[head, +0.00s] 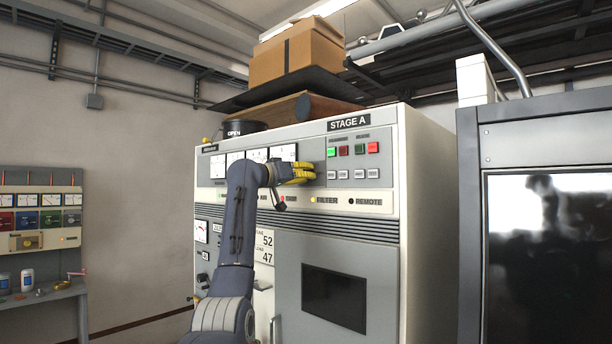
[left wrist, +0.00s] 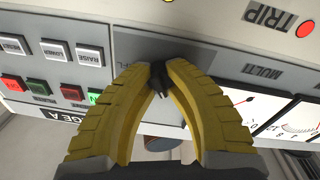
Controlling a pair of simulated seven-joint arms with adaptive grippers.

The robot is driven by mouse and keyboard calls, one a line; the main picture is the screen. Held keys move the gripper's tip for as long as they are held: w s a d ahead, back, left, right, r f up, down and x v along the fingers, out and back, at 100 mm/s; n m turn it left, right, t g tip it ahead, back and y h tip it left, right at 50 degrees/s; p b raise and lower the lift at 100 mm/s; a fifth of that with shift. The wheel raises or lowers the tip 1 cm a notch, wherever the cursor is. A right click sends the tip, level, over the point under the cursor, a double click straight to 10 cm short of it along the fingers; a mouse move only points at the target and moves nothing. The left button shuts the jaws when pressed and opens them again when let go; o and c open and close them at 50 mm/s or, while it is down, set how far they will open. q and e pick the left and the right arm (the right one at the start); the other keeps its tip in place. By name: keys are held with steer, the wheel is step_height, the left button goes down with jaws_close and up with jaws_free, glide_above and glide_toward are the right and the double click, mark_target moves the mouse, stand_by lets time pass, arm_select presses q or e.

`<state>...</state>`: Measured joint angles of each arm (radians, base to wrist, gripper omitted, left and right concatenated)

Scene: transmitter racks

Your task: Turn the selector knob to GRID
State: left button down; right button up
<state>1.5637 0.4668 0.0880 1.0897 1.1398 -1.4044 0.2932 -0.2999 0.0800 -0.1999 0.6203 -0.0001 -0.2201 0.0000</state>
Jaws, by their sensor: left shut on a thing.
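My left gripper (head: 302,173) reaches the front panel of the STAGE A cabinet (head: 430,190) from the left in the head view. In the left wrist view, its two yellow fingers (left wrist: 158,68) close around a small black selector knob (left wrist: 158,84) and touch it. The knob's pointer direction is hard to tell, as the fingers cover much of it. In the head view the knob is hidden by the gripper. My right gripper is not in view.
Red and green buttons (left wrist: 72,92) and white RAISE and LOWER buttons (left wrist: 54,49) sit close beside the fingers. Meters (left wrist: 250,112) flank the other side. A row of lamps (head: 351,201) runs below. A cardboard box (head: 290,55) rests above the cabinet.

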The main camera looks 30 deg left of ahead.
arm_select(q)
steer(key=shift+f, duration=0.15)
stand_by(0.3)
steer(key=c, duration=1.1)
jaws_free()
steer(key=shift+s, duration=0.1)
steer(key=v, duration=1.2)
